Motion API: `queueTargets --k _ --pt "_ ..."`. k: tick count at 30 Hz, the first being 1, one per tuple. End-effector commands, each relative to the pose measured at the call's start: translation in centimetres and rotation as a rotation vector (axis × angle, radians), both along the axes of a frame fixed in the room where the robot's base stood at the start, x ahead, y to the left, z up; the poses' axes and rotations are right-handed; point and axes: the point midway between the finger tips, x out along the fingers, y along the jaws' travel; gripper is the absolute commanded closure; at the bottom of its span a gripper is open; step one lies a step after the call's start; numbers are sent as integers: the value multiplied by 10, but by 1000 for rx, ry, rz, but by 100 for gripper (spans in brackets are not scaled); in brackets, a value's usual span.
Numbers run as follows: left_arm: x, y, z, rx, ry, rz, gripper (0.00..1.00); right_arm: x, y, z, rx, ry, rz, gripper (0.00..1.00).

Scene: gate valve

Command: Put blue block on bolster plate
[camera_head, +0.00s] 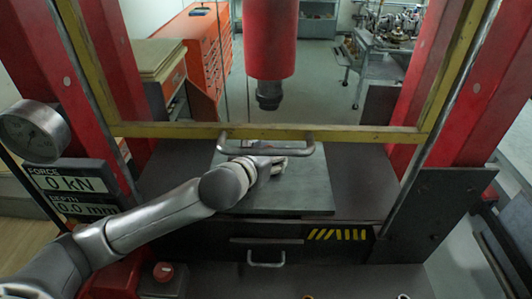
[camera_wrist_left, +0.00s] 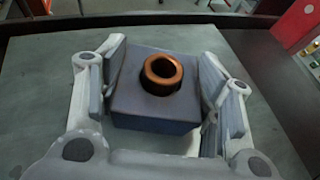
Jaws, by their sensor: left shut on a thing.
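The bolster plate (camera_head: 295,198) is a flat grey-green slab on the dark press bed, and it also fills much of the left wrist view (camera_wrist_left: 40,75). My left gripper (camera_head: 276,165) reaches over the plate from the left, below the raised guard's handle. In the left wrist view, my left gripper (camera_wrist_left: 162,68) is shut on the blue block (camera_wrist_left: 153,109), a dark blue-grey cube with a copper ring (camera_wrist_left: 162,74) on its top. The block is over the plate; I cannot tell whether it touches it. In the head view the block is hidden. My right gripper is not in view.
A yellow guard frame (camera_head: 180,131) with a metal handle (camera_head: 268,151) crosses above the plate. The red press ram (camera_head: 270,40) hangs behind it. Red columns stand on both sides. A gauge (camera_head: 33,131) and force display (camera_head: 75,179) are at left. The plate's right side is clear.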

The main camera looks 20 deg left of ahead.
Motion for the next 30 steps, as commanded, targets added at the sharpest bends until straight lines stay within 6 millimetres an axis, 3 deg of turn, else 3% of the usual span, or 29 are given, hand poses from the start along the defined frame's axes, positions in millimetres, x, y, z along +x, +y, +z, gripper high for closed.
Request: queueTargets --k 4,11,12,16,30 --pt "0 0 2 -1 -3 0 100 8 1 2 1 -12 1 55" --pt "0 0 -1 0 -3 1 100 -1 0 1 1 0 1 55" --pt "-1 1 -5 2 8 2 36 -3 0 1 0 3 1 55" --pt "0 1 -5 2 7 2 20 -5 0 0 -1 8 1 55" --pt "-6 1 0 2 7 1 20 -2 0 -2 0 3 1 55"
